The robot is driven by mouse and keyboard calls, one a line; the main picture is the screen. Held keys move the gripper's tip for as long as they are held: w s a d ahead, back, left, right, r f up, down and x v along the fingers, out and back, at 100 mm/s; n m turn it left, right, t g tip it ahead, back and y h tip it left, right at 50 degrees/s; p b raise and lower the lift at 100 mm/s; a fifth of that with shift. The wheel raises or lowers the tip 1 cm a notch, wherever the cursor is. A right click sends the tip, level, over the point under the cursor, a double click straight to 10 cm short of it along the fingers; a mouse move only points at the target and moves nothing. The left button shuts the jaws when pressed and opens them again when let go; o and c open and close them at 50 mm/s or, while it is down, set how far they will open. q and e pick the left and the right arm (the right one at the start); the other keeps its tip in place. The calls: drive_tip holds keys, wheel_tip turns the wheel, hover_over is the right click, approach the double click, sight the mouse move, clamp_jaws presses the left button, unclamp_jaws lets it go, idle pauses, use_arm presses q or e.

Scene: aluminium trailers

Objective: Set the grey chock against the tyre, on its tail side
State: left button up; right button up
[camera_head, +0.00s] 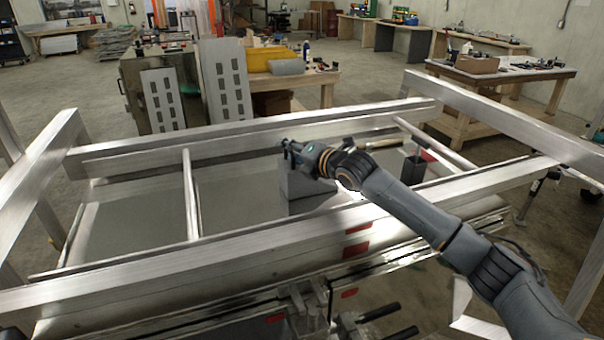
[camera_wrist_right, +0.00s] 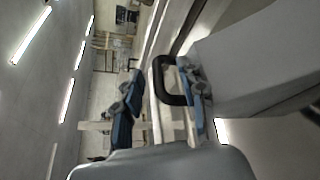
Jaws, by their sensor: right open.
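The grey chock (camera_head: 303,196) sits inside the aluminium trailer frame, below my right gripper (camera_head: 290,152) in the head view. The gripper hides part of its top. In the right wrist view the chock's grey side (camera_wrist_right: 250,60) fills the upper right, with a black loop handle (camera_wrist_right: 163,82) on it. My right gripper (camera_wrist_right: 158,98) is open; its fingers stand apart, and the handle shows between them, close to the right-hand finger. I cannot tell whether they touch. No tyre can be made out in either view. My left gripper is not in view.
Aluminium rails (camera_head: 250,240) surround the chock, with a crossbar (camera_head: 190,195) to its left. A dark open-topped box (camera_head: 413,168) stands to its right. Behind are slotted panels (camera_head: 224,80) and a workbench with a yellow bin (camera_head: 268,59).

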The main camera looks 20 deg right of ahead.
drive_tip(key=shift+w, duration=0.15)
drive_tip(key=shift+c, duration=1)
clamp_jaws()
drive_tip(key=shift+r, duration=0.1)
